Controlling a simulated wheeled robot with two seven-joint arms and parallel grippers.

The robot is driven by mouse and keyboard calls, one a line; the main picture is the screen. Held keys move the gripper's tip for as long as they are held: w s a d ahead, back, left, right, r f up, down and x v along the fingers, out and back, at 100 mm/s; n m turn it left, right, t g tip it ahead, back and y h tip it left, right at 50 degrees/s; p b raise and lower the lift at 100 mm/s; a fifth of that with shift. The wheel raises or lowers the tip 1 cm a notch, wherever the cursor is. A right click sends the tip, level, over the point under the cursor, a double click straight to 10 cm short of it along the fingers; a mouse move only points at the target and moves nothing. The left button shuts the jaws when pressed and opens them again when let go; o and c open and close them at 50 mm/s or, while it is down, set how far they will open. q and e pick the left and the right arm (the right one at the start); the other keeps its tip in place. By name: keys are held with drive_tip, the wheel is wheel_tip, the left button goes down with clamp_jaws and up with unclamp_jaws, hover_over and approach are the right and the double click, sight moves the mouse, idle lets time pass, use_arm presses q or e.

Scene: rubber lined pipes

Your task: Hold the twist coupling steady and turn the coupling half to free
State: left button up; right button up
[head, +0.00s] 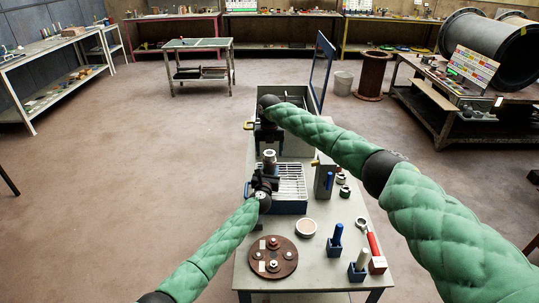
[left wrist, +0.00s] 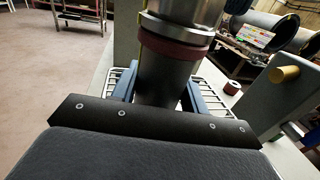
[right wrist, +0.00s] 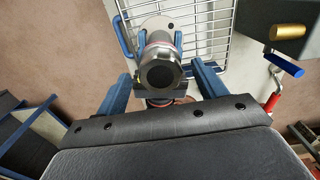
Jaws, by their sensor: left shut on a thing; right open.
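The twist coupling (head: 269,156) stands upright over a white wire rack near the table's left edge. In the left wrist view its dark lower body (left wrist: 163,80) sits between the blue fingers, under a reddish band and a bright metal upper half (left wrist: 186,14). My left gripper (head: 265,182) is shut on that lower body. My right gripper (head: 268,136) is open above the coupling, pointing down. In the right wrist view the coupling's round dark end (right wrist: 160,75) shows between its open fingers (right wrist: 162,88), apart from both. The lower body is partly hidden in the head view.
A brown flanged disc (head: 273,257), blue-based posts (head: 336,238) and a red-handled wrench (head: 374,246) occupy the front.

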drive_tip(key=shift+f, duration=0.95)
drive_tip(key=c, duration=1)
drive_tip(key=shift+n, duration=0.4)
drive_tip(key=n, duration=0.4)
drive_tip(key=shift+n, duration=0.3)
drive_tip(key=n, duration=0.5)
drive_tip(key=shift+n, duration=0.4)
drive_tip(key=shift+d+n, duration=0.1)
drive_tip(key=shift+n, duration=0.2)
